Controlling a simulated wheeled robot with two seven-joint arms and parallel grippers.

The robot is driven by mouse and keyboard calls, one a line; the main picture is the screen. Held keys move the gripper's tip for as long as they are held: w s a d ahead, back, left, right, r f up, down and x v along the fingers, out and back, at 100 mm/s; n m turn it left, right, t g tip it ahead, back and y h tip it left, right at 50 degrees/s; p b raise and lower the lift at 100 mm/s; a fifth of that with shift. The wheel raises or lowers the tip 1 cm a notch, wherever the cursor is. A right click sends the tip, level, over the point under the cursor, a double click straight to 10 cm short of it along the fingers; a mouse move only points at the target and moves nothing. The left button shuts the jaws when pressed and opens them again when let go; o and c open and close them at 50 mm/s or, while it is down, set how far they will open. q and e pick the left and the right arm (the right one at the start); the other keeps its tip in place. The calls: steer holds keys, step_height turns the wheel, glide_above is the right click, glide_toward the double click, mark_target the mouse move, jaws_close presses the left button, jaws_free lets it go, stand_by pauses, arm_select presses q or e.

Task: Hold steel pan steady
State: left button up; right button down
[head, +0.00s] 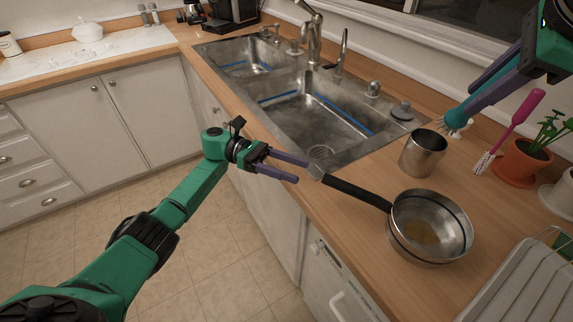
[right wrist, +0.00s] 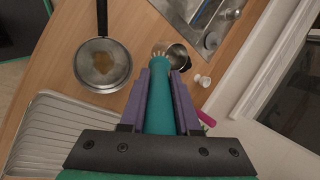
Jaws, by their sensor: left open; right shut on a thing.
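The steel pan (head: 430,225) sits on the wooden counter, with a brown stain inside. Its black handle (head: 355,193) points left over the counter's front edge. The pan also shows at upper left in the right wrist view (right wrist: 103,65). My left gripper (head: 302,171) is open, its fingertips close to the handle's metal end; I cannot tell whether they touch it. My right gripper (right wrist: 160,76) is shut on a teal scrub brush (right wrist: 159,100), held above the counter right of the pan. The brush's pale bristles point away from the gripper. It also shows in the head view (head: 480,102).
A steel cup (head: 423,153) stands behind the pan. A pink brush (head: 515,115) and a potted plant (head: 525,160) are at right. A dish rack (head: 525,285) is at front right. The double sink (head: 310,115) lies behind my left gripper.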

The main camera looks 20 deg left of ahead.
mark_target(338, 183)
arm_select(q)
steer(key=d, duration=0.3)
steer(key=s+d, duration=0.1)
steer(key=d, duration=0.3)
steer(key=s+d, duration=0.1)
steer(key=d, duration=0.2)
steer(key=shift+d, duration=0.3)
steer(key=shift+w, duration=0.1)
jaws_close()
stand_by(1.1)
